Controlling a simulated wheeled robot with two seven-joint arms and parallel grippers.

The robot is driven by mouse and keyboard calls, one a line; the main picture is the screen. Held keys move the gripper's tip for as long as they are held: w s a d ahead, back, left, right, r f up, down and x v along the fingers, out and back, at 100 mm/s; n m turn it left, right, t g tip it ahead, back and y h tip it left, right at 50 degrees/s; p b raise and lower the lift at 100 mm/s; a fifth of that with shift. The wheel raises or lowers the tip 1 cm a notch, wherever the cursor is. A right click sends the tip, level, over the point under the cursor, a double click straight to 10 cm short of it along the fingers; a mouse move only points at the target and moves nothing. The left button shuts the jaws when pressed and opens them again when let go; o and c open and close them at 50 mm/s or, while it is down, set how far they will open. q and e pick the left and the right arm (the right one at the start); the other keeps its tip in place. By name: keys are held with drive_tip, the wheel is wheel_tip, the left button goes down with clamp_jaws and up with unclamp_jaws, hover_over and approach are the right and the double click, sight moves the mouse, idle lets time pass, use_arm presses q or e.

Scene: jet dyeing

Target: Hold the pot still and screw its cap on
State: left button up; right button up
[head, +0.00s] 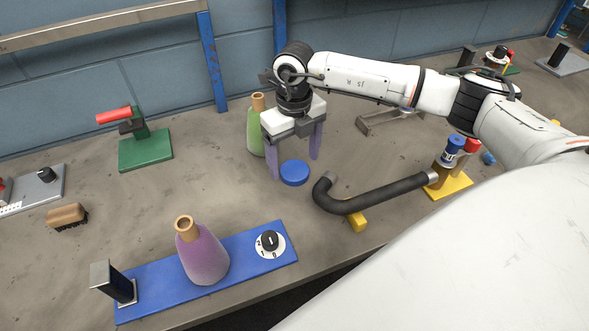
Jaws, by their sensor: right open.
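A blue round cap (294,173) lies flat on the grey bench. My right gripper (294,166) points down over it, with its two purple fingers spread open on either side; I cannot tell whether either finger touches it. A purple conical pot (202,255) with an open tan neck stands upright on a blue base plate (245,252) near the front edge. A similar green pot (254,135) with a tan neck stands behind my right gripper, partly hidden by it. My left gripper is not in view.
The blue plate also carries a dark upright block (122,289) and a dial (270,243). A black bent hose (385,196) lies right of the cap. A green stand with a red handle (145,148) and a brush (67,216) are at left. The bench between brush and cap is clear.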

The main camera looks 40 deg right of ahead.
sight(294, 169)
drive_tip(key=shift+f, duration=1.1)
drive_tip(key=c, duration=1.1)
wheel_tip(294, 169, up, 10)
drive_tip(key=shift+r+b, duration=0.1)
drive_tip(key=shift+b, duration=0.4)
drive_tip(key=shift+c, duration=0.2)
